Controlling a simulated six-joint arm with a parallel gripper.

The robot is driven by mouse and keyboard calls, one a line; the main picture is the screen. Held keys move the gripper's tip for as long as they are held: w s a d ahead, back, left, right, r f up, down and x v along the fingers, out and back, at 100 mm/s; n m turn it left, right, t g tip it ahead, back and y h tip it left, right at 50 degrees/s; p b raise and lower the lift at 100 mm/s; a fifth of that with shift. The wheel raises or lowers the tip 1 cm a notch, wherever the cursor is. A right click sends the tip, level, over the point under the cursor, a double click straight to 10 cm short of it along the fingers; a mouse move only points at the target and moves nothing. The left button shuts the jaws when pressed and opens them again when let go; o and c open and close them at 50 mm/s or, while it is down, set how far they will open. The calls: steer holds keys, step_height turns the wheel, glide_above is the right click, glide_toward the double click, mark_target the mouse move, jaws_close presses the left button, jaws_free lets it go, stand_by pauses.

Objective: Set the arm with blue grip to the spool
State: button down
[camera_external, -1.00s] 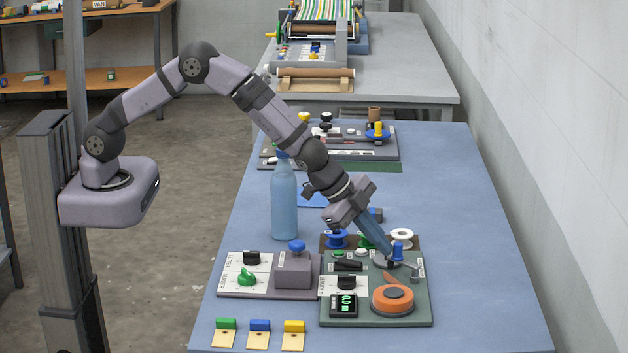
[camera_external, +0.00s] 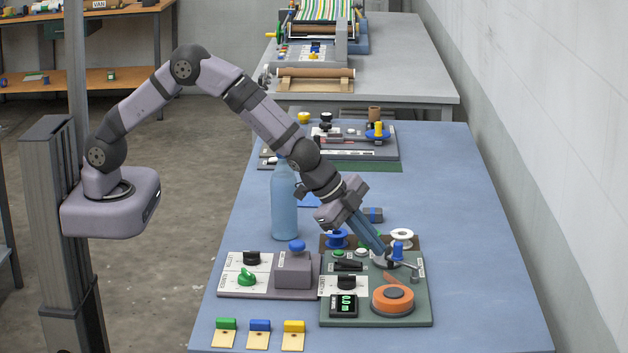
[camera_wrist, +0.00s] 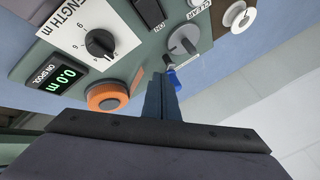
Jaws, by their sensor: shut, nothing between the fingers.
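The blue grip (camera_external: 398,249) stands upright at the back right of the green panel (camera_external: 420,310), beside a grey round mount. In the wrist view the blue grip (camera_wrist: 173,78) is partly hidden behind my fingers. My gripper (camera_external: 386,254) is shut and empty, its tips low over the mount, just left of the grip. It also shows in the wrist view (camera_wrist: 160,78); I cannot tell whether it touches the grip. The display (camera_external: 344,306) is marked ON SPOOL and reads 0.0 m.
An orange round knob (camera_external: 393,299) and a black dial (camera_external: 346,283) sit on the panel's front. A second panel (camera_external: 240,290) with a green knob and blue-topped block is at left. A tall blue bottle (camera_external: 284,203) stands behind. The table's right side is clear.

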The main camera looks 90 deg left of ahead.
steer(key=shift+s+d+f+b, duration=0.35)
steer(key=shift+s+d+b, duration=0.45)
steer(key=shift+b, duration=0.3)
steer(key=v, duration=1)
steer(key=shift+a+r, duration=0.3)
steer(key=shift+a, duration=0.35)
steer(key=shift+s, duration=0.1)
steer(key=s+a+f+n+g, duration=0.2)
steer(key=s, duration=0.8)
steer(key=s+a+f+n+g, duration=0.2)
steer(key=s+f+n+g, duration=0.1)
steer(key=s, duration=0.7)
steer(key=s+a+f+n+g, duration=0.2)
steer(key=s+f+n, duration=0.1)
steer(key=s, duration=0.8)
steer(key=shift+a+f+h, duration=0.2)
steer(key=shift+h, duration=0.1)
steer(key=c, duration=2.4)
jaws_free()
steer(key=shift+c, duration=0.2)
